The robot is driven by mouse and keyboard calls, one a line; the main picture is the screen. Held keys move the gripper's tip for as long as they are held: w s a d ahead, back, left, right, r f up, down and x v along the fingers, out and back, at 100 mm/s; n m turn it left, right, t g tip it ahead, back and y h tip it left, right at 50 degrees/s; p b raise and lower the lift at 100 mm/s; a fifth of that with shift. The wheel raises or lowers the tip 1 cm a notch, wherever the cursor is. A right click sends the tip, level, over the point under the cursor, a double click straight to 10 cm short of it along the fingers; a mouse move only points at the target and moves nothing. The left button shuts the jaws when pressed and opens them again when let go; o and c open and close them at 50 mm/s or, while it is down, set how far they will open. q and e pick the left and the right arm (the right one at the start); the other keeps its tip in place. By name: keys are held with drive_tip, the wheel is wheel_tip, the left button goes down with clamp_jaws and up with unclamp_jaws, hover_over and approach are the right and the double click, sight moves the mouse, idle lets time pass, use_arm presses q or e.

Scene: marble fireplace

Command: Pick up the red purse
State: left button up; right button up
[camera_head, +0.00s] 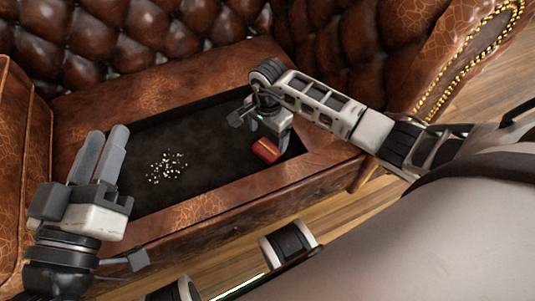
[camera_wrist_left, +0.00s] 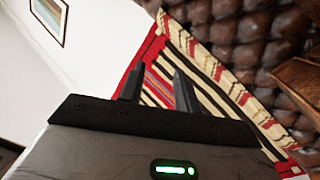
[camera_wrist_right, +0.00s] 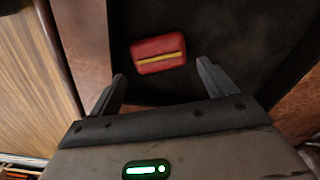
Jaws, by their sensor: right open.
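The red purse (camera_head: 266,151) is small and red with a yellow stripe. It lies on the dark seat panel of the brown leather sofa, near the panel's right end. My right gripper (camera_head: 272,138) hangs over the seat close to the purse and partly blocks the view. In the right wrist view, the purse (camera_wrist_right: 158,54) lies beyond the gap between the two open, empty fingers (camera_wrist_right: 161,82). My left gripper (camera_head: 104,138) is far to the left, fingers upward, apart and empty; in the left wrist view its fingers (camera_wrist_left: 157,80) show a gap.
The dark seat panel (camera_head: 140,130) is edged by a brown leather border (camera_head: 215,207). Small pale bits (camera_head: 166,167) are scattered on it. The tufted backrest (camera_head: 150,35) and the right armrest (camera_head: 430,45) rise around the seat. A striped cloth (camera_wrist_left: 215,70) shows in the left wrist view.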

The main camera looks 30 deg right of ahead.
sight(267, 148)
drive_tip(key=shift+f, duration=0.65)
drive_tip(key=f+b, duration=0.1)
drive_tip(key=f, duration=0.1)
drive_tip(key=f+b, duration=0.2)
drive_tip(key=shift+s+a+f, duration=0.15)
drive_tip(key=shift+a+f, duration=0.05)
drive_tip(key=shift+f, duration=0.2)
use_arm(q)
wheel_tip(267, 148, up, 6)
drive_tip(key=m+t+h, duration=0.3)
drive_tip(key=m, duration=0.2)
drive_tip(key=shift+w+a+r+m+h, duration=0.15)
drive_tip(key=shift+w+a+m+h, duration=0.05)
drive_tip(key=shift+w+m+h, duration=0.1)
use_arm(e)
drive_tip(key=c, duration=0.7)
